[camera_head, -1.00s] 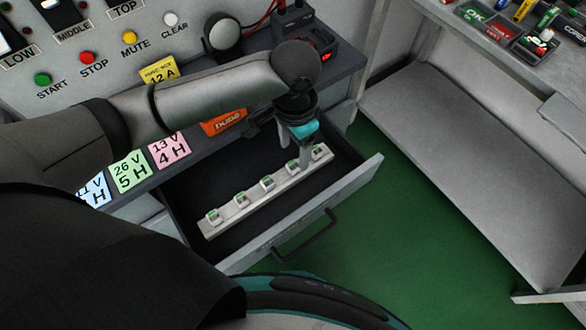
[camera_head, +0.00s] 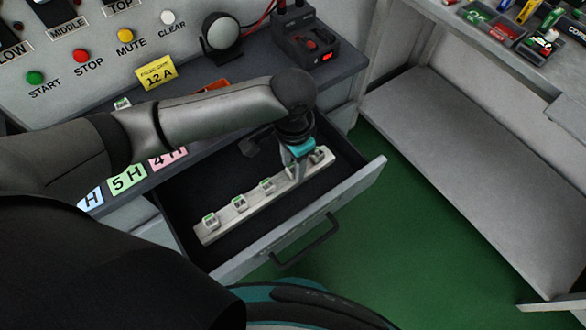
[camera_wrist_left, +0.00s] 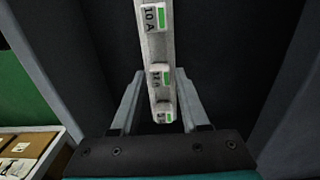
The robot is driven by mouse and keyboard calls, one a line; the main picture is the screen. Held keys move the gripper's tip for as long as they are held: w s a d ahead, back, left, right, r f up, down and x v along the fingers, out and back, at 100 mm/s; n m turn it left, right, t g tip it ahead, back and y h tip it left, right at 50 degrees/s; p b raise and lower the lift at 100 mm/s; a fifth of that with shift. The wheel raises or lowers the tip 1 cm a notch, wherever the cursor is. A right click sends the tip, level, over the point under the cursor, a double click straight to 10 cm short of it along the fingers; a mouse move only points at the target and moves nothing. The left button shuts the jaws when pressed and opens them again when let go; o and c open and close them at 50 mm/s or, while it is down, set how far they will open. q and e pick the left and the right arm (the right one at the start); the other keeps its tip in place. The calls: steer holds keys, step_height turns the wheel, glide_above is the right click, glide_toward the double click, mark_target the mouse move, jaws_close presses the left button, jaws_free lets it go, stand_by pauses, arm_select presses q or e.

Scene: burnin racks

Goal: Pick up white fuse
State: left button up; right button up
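White fuses with green marks stand in a row on a pale strip (camera_head: 223,227) inside the open drawer (camera_head: 350,187). My left gripper (camera_head: 296,172) is low over the strip's right part and hides part of the row. In the left wrist view its fingers (camera_wrist_left: 158,102) are apart, one on each side of the strip. A white fuse marked 11 A (camera_wrist_left: 160,74) shows between or just beyond them; contact cannot be told. My right gripper is not in view.
The drawer's front wall and black handle (camera_head: 307,240) stand on the near side. A black device with a red display (camera_head: 307,42) sits on the counter behind. A grey shelf (camera_head: 470,165) is at right, with green floor between.

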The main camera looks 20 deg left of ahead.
mark_target(293, 167)
arm_select(q)
jaws_close()
steer(key=shift+r, duration=0.1)
step_height(293, 167, up, 20)
steer(key=p, duration=0.6)
steer(key=shift+p, duration=0.35)
